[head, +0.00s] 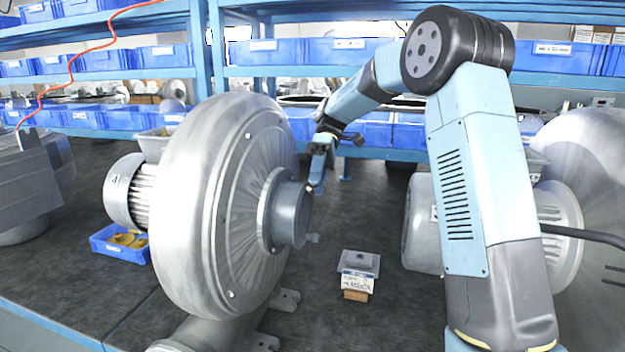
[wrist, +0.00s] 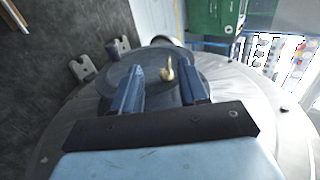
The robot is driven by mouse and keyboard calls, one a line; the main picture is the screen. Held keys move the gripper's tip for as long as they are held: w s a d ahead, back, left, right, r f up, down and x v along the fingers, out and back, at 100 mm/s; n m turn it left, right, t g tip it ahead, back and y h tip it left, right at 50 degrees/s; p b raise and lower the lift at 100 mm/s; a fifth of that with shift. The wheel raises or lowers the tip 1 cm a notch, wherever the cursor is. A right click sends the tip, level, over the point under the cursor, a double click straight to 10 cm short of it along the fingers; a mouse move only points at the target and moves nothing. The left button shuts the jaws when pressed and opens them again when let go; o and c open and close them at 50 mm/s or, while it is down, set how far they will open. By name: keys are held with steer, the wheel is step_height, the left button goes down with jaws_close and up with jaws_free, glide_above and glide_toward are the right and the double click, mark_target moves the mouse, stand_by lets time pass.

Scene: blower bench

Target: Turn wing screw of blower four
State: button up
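A large silver blower (head: 225,200) stands left of centre in the head view, with a round grey inlet stub (head: 290,212) facing right. No number on it is readable. A small brass-coloured piece (wrist: 168,72), probably the wing screw, sits at the stub; it shows as a tiny yellowish spot in the head view (head: 309,187). My gripper (head: 316,182) is at the upper side of the stub. In the wrist view my gripper (wrist: 163,76) is open, with the brass piece between and just beyond its fingertips. I cannot tell whether a finger touches it.
A grey knob (head: 313,238) sticks out lower on the stub. A small stack of parts (head: 357,275) stands on the dark bench right of the blower. Another blower (head: 590,190) is at the right, behind my arm. A blue bin (head: 120,250) holds yellow parts. Blue shelves line the back.

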steer(key=shift+a+r, duration=0.1)
steer(key=shift+r, duration=0.05)
steer(key=v, duration=0.5)
steer(key=shift+w, duration=0.25)
steer(key=shift+w, duration=0.1)
steer(key=shift+v, duration=0.9)
